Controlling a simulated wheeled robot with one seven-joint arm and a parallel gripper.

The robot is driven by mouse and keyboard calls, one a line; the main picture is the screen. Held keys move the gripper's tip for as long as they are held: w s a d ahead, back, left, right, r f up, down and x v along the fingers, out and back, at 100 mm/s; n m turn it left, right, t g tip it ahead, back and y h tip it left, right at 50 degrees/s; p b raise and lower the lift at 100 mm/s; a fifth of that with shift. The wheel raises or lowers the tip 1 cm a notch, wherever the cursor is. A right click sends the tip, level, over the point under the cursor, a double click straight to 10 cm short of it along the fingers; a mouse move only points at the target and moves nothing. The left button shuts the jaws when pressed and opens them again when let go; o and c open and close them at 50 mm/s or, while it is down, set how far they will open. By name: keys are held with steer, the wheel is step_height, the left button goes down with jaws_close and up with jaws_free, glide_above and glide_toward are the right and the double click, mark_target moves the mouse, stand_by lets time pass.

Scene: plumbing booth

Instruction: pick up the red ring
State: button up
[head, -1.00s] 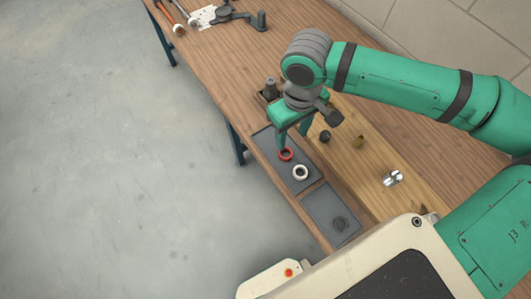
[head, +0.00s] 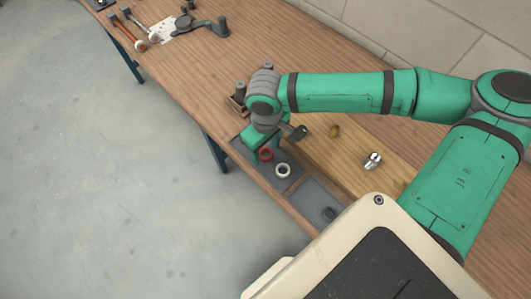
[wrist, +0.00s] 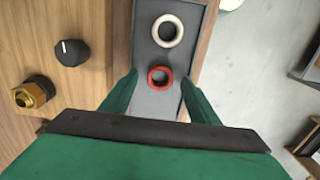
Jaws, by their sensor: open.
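The red ring (head: 266,154) lies flat on a dark grey tray (head: 292,186) near the bench's front edge. In the wrist view the red ring (wrist: 160,77) sits between and just beyond my open fingers. My gripper (head: 262,155) is open and points down over the tray, with the ring close to its fingertips. In the wrist view my gripper (wrist: 158,84) has one green finger on each side of the ring, with a gap to it on both sides. Nothing is held.
A white ring (head: 283,171) lies beside the red one on the same tray. A brass fitting (head: 334,131), a chrome fitting (head: 373,161) and a black knob (wrist: 71,52) stand on the wooden board.

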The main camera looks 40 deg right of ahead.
steer(key=shift+f, duration=0.55)
steer(key=c, duration=1.1)
steer(key=shift+r, duration=0.15)
